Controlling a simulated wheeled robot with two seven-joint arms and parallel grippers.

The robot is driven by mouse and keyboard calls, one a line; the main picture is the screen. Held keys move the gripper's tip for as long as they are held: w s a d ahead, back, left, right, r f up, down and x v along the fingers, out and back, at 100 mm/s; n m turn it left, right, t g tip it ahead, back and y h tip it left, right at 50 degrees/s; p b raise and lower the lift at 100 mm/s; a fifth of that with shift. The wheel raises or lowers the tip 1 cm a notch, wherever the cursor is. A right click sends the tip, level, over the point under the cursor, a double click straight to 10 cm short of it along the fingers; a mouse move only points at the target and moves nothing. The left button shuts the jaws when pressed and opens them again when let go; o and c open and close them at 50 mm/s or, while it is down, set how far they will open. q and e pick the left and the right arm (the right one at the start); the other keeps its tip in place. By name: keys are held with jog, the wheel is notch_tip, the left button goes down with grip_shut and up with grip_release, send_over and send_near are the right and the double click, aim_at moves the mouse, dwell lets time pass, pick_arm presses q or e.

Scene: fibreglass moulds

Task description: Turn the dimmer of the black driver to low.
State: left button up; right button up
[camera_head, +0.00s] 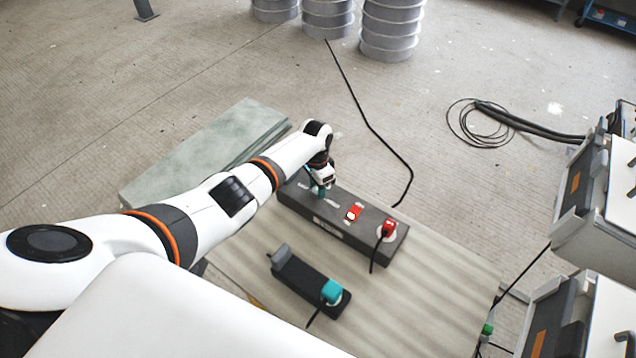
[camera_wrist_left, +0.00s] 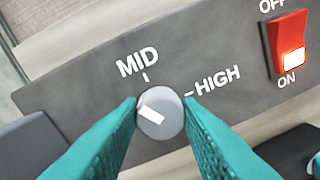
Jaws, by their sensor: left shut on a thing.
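The black driver (camera_head: 332,222) is a long dark box on the table. Its top carries the dimmer, a round grey knob (camera_wrist_left: 160,120) with a white pointer mark, between printed labels MID and HIGH in the wrist view. The mark points to the upper left, to the left of the MID tick. The teal fingers of my left gripper (camera_head: 318,190) are shut on the knob from both sides. They also show in the wrist view (camera_wrist_left: 160,130). The left finger hides the panel where a LOW label could be. My right gripper is not in view.
A lit red switch (camera_head: 354,212), pressed at ON, and a red plug (camera_head: 388,230) sit right of the dimmer on the driver. A smaller black box (camera_head: 300,276) with a teal plug (camera_head: 331,291) lies in front. The table (camera_head: 420,290) is clear at right.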

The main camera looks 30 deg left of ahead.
aim_at(315, 189)
pick_arm(q)
jog(key=n+p, duration=0.2)
jog(key=n, duration=0.3)
jog(key=shift+r+n, duration=0.15)
jog(key=shift+n, duration=0.15)
jog(key=n+p, duration=0.2)
jog(key=n, duration=0.3)
jog(key=shift+n+t, duration=0.3)
jog(key=shift+n, duration=0.1)
jog(key=o, duration=1)
jog(key=shift+s, duration=0.1)
jog(key=shift+c, duration=0.2)
jog(key=shift+a+r+p, duration=0.1)
jog(key=shift+r+p, duration=0.2)
jog(key=shift+r, duration=0.1)
notch_tip(315, 189, up, 11)
jog(key=p, duration=0.1)
jog(key=shift+s+a, duration=0.15)
jog(key=shift+a, duration=0.1)
